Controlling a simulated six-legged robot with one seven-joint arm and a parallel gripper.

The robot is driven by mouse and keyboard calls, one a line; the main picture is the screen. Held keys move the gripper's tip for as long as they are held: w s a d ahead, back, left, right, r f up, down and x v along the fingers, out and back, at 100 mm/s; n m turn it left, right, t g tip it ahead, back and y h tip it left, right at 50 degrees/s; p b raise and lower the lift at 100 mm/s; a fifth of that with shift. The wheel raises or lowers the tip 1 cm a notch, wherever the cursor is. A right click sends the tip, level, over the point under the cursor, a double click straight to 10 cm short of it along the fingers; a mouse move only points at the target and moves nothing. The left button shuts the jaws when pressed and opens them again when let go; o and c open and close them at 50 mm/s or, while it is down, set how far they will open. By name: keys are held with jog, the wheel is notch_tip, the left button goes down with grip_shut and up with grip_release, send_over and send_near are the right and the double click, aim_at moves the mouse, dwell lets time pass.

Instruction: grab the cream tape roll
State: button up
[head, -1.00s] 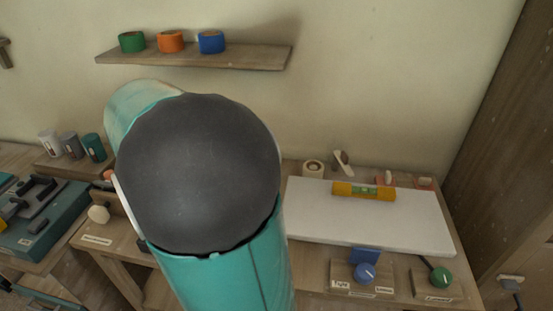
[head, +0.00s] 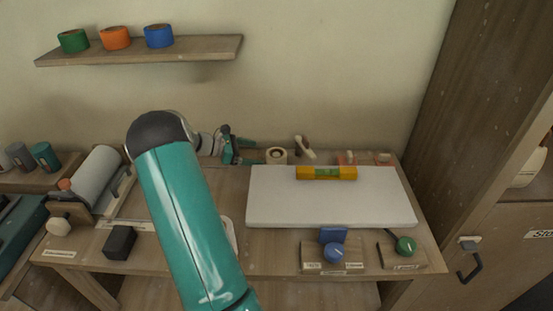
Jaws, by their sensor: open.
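The cream tape roll (head: 276,156) sits at the back of the workbench, behind the left end of a white board, with its dark centre hole showing. My gripper (head: 243,151) is at the end of my teal arm, just left of the roll. Its teal and black fingers are open and look empty. A small gap seems to lie between the fingers and the roll, but the depth is hard to judge.
The white board (head: 330,205) carries a yellow level (head: 326,173). A cream-handled tool (head: 304,149) stands right of the roll. A wall shelf (head: 140,50) holds green, orange and blue rolls. A large paper-like roll (head: 97,180) lies at left. Blue and green knobs are in front.

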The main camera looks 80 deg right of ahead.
aim_at(280, 158)
jog(key=x, duration=1.1)
jog(key=shift+a+f, duration=0.15)
jog(key=shift+f, duration=0.05)
jog(key=c, duration=1.1)
jog(key=shift+o, duration=0.2)
jog(key=shift+r, duration=0.1)
